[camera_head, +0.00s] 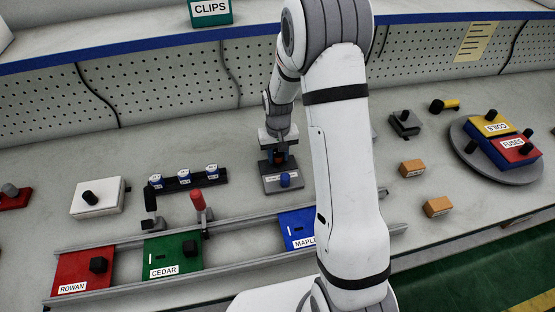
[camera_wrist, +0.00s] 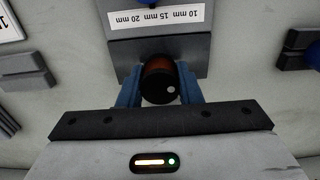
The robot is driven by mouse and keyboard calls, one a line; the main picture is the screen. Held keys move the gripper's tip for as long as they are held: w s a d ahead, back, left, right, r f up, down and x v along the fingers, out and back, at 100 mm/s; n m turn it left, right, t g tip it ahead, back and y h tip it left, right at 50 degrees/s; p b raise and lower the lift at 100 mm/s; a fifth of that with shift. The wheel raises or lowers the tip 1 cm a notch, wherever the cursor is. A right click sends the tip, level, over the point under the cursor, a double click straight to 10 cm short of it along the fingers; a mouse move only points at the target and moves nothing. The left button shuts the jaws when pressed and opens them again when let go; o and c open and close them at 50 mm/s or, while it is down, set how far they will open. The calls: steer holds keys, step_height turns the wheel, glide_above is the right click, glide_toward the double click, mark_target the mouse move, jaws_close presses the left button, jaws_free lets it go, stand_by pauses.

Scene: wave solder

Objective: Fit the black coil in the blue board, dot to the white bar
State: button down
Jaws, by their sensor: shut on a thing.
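My gripper (camera_wrist: 159,84) is shut on the black coil (camera_wrist: 154,90), with one blue finger on each side of it in the wrist view. The coil shows a round black end with a white dot (camera_wrist: 171,88) right of centre, and a reddish-brown side. In the head view my gripper (camera_head: 279,154) is at the grey block with a blue knob, behind the rail. The blue board (camera_head: 292,222), labelled MAPLE, lies in the rail nearer the camera. Its right part is hidden behind my arm. A dark slot and small white mark show on it, too small to read well.
The grey block (camera_wrist: 200,55) bears a label, 10 mm 15 mm 20 mm. The red ROWAN board (camera_head: 72,270) and green CEDAR board (camera_head: 160,247) share the rail. A red-handled post (camera_head: 198,200) and black post (camera_head: 151,205) stand behind it. A round tray (camera_head: 466,148) is at right.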

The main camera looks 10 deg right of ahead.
steer(key=shift+r, duration=0.25)
steer(key=shift+r+p, duration=1.5)
steer(key=shift+r, duration=1)
steer(key=shift+s+f, duration=0.1)
steer(key=shift+s, duration=0.05)
